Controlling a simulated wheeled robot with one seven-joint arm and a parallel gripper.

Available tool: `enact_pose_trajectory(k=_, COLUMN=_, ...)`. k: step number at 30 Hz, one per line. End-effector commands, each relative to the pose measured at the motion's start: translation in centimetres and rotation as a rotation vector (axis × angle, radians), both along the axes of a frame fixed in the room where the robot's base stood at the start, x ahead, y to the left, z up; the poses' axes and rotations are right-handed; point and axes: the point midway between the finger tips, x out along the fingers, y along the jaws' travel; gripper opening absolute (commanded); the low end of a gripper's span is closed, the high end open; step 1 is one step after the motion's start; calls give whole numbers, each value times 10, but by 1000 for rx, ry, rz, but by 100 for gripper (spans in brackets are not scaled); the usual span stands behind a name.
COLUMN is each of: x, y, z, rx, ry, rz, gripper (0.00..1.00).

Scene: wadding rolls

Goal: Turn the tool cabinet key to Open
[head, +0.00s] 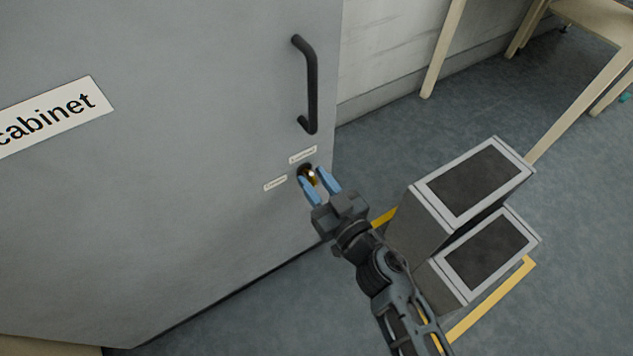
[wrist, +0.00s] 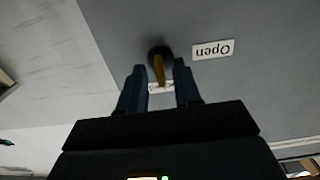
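The tool cabinet (head: 200,150) is a large grey door with a "cabinet" sign. A brass key (head: 312,177) sits in a dark round lock near its right edge. In the wrist view the key (wrist: 159,70) runs downward from the lock, toward a small label partly hidden by my fingers. The "Open" label (wrist: 213,49) reads upside down to the right of the lock; in the head view it is the label left of the lock (head: 275,183). My gripper (head: 313,175) has its blue fingers on either side of the key, with gaps visible; it is open.
A black handle (head: 311,85) stands out from the door above the lock. A grey two-step block (head: 465,220) with dark tops stands on the floor to the right, close beside my arm, on yellow floor marking (head: 490,302). A wooden table (head: 600,20) is at the upper right.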

Motion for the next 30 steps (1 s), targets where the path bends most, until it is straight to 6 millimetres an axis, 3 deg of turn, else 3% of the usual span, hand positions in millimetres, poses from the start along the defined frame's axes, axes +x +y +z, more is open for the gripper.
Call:
enact_pose_trajectory(k=8, x=1, y=1, z=0, rx=-1, ry=0, rz=0, gripper=33)
enact_pose_trajectory(k=19, x=1, y=1, z=0, rx=-1, ry=0, rz=0, gripper=0)
enact_pose_trajectory(k=30, x=1, y=1, z=0, rx=-10, ry=-5, rz=0, gripper=0)
